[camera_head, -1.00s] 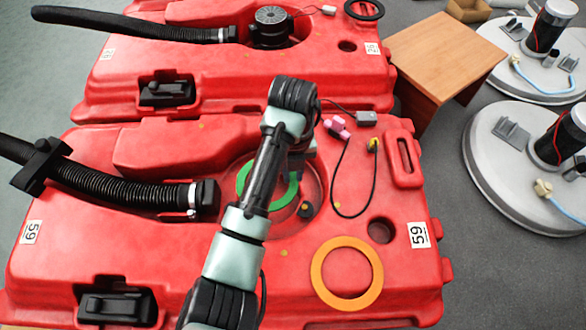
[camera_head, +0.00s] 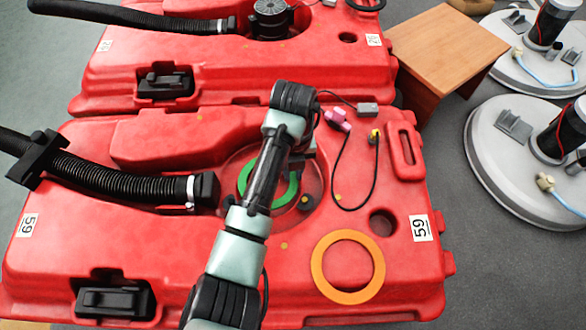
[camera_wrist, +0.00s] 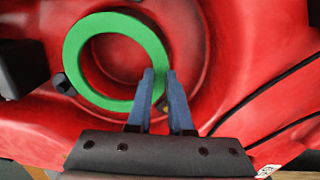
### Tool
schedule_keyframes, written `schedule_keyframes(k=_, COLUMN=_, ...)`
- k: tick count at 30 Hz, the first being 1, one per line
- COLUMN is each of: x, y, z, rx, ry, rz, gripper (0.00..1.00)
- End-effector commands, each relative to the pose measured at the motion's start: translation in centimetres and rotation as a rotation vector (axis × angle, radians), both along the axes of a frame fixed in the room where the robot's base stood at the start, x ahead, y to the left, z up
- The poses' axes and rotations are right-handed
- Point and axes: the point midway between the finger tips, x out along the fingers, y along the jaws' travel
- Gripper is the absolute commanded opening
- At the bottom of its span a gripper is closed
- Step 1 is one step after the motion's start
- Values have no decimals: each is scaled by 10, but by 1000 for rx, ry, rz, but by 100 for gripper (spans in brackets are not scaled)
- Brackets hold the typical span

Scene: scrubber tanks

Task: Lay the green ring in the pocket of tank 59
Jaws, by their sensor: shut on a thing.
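The green ring (camera_head: 288,193) is over the round pocket (camera_head: 316,182) in the red top of tank 59 (camera_head: 190,245). It also shows in the wrist view (camera_wrist: 75,55), where it sits off to the left of the middle of the pocket (camera_wrist: 196,60). My gripper (camera_wrist: 160,75) is shut on the ring's rim, with one blue finger on each side. In the head view my arm hides part of the ring and pocket. I cannot tell whether the ring touches the pocket floor.
An orange ring (camera_head: 324,283) lies on tank 59 at the lower right. A small black knob (camera_head: 305,202) stands beside the pocket. A black hose (camera_head: 120,183) ends left of it; a thin cable (camera_head: 335,190) lies right. Another red tank (camera_head: 220,75) stands behind.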

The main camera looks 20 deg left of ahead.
Motion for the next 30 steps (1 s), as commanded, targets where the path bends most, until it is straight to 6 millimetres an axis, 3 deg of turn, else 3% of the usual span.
schedule_keyframes(k=5, x=0, y=0, z=0, rx=0, ry=0, rz=0, gripper=0)
schedule_keyframes(k=6, x=0, y=0, z=0, rx=0, ry=0, rz=0, gripper=24)
schedule_keyframes(k=11, x=0, y=0, z=0, rx=0, ry=0, rz=0, gripper=53)
schedule_keyframes(k=30, x=0, y=0, z=0, rx=0, ry=0, rz=0, gripper=54)
